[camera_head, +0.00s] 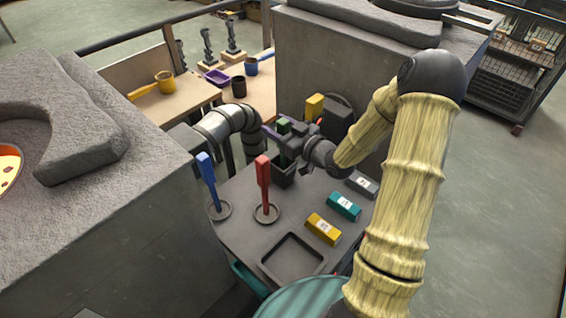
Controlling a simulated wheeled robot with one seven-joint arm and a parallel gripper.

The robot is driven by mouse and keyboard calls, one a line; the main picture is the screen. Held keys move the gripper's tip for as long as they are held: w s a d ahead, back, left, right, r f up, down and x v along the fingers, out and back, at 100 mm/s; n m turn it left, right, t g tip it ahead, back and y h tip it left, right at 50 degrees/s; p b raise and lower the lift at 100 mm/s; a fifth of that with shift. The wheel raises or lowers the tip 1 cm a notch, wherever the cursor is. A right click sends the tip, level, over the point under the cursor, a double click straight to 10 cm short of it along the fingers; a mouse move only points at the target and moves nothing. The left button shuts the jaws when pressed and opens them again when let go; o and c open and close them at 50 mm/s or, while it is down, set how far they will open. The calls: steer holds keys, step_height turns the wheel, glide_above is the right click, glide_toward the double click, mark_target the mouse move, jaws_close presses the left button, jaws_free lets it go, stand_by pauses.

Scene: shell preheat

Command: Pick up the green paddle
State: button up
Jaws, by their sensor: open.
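The green paddle (284,126) stands upright at the back of the grey worktop, partly hidden by my gripper. Its lower part is by a dark open box (284,179); I cannot tell whether it stands in the box or behind it. My gripper (278,136) is open, pointing left, with its fingers at the paddle's upper part. I cannot tell whether they touch it. A blue paddle (208,178) and a red paddle (263,182) stand upright in round holders nearer the front.
Yellow (323,229), teal (344,206) and grey (363,185) labelled blocks lie on the worktop's right side. An empty dark tray (293,258) is at the front. A metal pipe (230,122) curves close at the left. A large grey block (330,65) stands behind.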

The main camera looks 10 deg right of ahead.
steer(key=c, duration=1.1)
steer(key=shift+o, duration=0.2)
steer(key=shift+r, duration=0.1)
step_height(320, 180, up, 18)
steer(key=p, duration=0.1)
